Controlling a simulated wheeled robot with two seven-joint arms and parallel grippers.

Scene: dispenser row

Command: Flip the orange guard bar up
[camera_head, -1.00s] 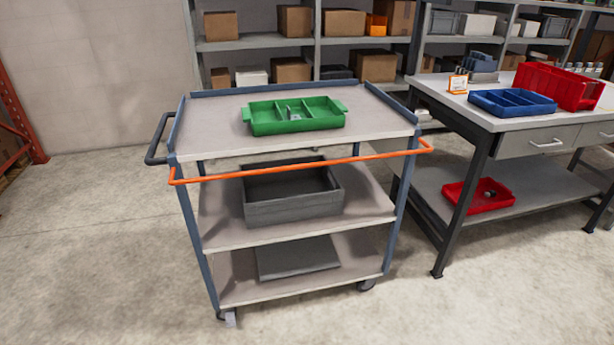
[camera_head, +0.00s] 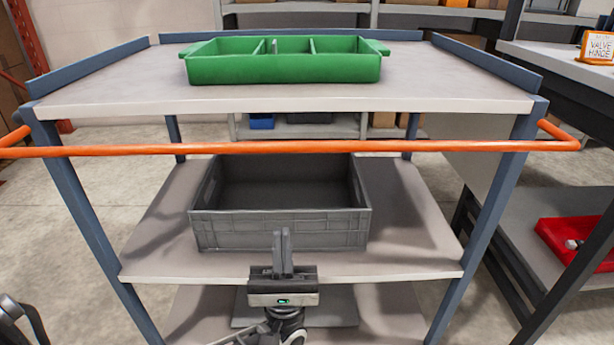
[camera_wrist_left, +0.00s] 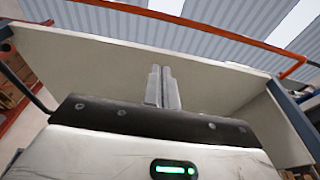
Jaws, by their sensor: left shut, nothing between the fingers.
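The orange guard bar (camera_head: 300,149) runs level across the near side of the cart, a little below the top shelf's front edge, and bends back to the posts at both ends. In the left wrist view the bar (camera_wrist_left: 205,27) shows above, beyond the shelf's underside. My left gripper (camera_head: 283,240) is in front of the cart, below the bar and apart from it. Its fingers (camera_wrist_left: 162,85) point up, closed together and empty. My right gripper is not in view.
The cart's top shelf (camera_head: 300,98) holds a green divided tray (camera_head: 283,70). A grey crate (camera_head: 280,230) stands on the middle shelf behind my left gripper. A workbench with a red bin (camera_head: 560,243) on its lower shelf stands to the right.

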